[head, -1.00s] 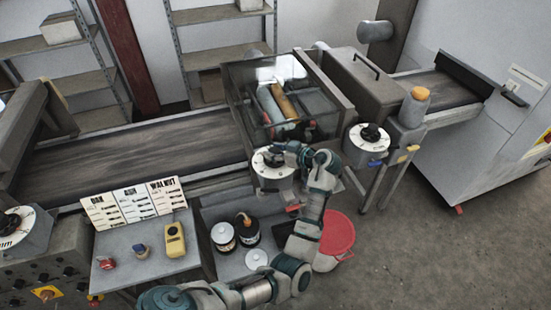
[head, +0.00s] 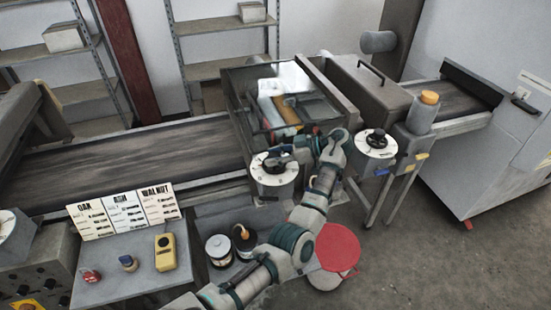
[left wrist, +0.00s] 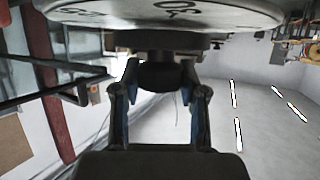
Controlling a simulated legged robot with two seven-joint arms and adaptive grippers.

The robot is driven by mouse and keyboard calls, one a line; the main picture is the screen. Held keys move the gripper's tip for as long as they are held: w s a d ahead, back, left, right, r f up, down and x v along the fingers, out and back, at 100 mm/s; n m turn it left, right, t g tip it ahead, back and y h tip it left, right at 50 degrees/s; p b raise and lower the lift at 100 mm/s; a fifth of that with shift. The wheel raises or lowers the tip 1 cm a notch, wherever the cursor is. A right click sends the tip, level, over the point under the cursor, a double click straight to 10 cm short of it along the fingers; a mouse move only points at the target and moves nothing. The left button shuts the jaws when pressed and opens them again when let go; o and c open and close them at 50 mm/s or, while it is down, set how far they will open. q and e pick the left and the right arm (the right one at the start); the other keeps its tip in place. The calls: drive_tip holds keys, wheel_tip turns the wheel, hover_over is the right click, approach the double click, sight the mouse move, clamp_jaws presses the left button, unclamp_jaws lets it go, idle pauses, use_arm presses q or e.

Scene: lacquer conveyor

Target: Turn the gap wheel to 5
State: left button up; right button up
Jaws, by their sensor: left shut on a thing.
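A round white dial (head: 272,180) with dark marks and a black knob (head: 277,161) sits on the front of the conveyor, below the glass-covered box. I cannot read its label or setting in the head view. My left gripper (head: 287,158) reaches the knob from the right and is shut on it. In the left wrist view the two fingers stand on either side of the black knob (left wrist: 163,77). The pale dial face (left wrist: 170,13) fills the top there, with only part of its markings showing. My right gripper is not in view.
A second dial (head: 375,146) and an orange-capped post (head: 424,112) stand to the right. A side table (head: 135,290) holds species cards (head: 125,211) and a yellow device (head: 165,252).

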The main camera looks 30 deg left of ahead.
sight(275, 154)
use_arm(q)
drive_tip(key=shift+r, duration=0.1)
idle(0.3)
drive_tip(key=o, duration=0.9)
drive_tip(key=shift+o, duration=1.3)
drive_tip(key=shift+w, duration=0.15)
wheel_tip(275, 154, up, 10)
drive_tip(key=shift+w+f, duration=0.1)
drive_tip(key=shift+f, duration=0.05)
